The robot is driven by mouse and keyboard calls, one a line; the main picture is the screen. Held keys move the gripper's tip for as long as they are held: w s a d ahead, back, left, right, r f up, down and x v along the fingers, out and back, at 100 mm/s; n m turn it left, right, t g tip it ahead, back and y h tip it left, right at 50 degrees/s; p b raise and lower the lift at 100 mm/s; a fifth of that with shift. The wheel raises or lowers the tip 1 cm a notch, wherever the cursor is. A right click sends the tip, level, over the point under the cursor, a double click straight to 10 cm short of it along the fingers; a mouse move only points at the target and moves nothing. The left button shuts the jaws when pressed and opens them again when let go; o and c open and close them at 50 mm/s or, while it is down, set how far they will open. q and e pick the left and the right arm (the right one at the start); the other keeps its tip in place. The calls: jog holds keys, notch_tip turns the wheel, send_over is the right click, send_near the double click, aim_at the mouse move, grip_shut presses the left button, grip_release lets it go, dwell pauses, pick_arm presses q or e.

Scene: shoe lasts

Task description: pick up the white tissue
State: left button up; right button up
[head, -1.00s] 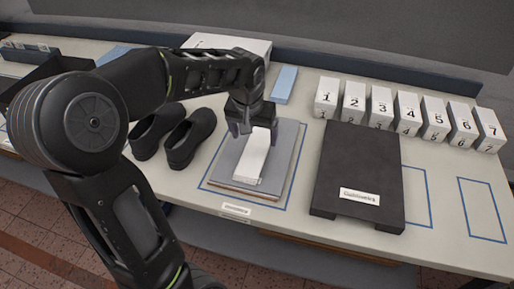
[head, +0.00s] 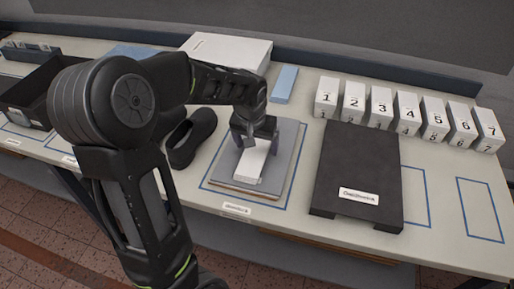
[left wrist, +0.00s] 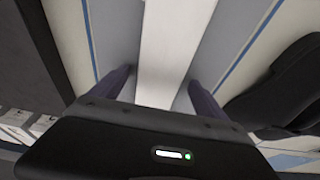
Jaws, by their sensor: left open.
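The white tissue (head: 252,163) is a long pale strip lying on a grey square pad (head: 286,160) in the middle of the table. My left gripper (head: 254,138) is over the far end of the tissue, pointing down, with its fingers apart on either side of it. In the left wrist view the tissue (left wrist: 172,45) runs between the two open fingers (left wrist: 160,88), with a gap on each side. My right gripper is not in view.
A dark slab (head: 357,175) lies right of the pad. Numbered white blocks (head: 407,112) stand behind it. A black shoe (head: 190,138) is left of the pad. A white box (head: 228,52) and a blue block (head: 284,85) are behind my gripper.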

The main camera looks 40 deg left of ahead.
pick_arm(q)
jog(key=shift+c, duration=0.2)
jog(key=c, duration=1.4)
